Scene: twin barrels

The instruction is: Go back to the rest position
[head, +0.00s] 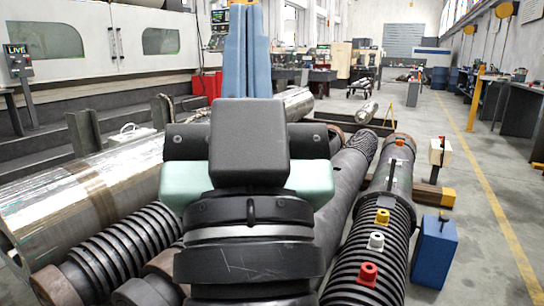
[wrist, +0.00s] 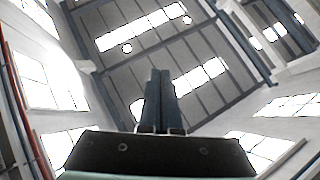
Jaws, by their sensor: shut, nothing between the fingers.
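My gripper (head: 245,8) points upward in the middle of the head view. Its two long blue fingers stand close together, shut, with nothing between them. The dark wrist block and pale green housing below them hide part of the scene behind. In the wrist view my gripper (wrist: 160,72) shows as two dark fingers side by side against the roof. It touches nothing that I can see.
A ribbed black barrel (head: 370,270) at the right carries red, white and yellow knobs. A blue box (head: 434,252) stands beside it. A large steel cylinder (head: 70,205) lies at the left. Free floor (head: 480,210) runs along the right. The roof (wrist: 215,110) fills the wrist view.

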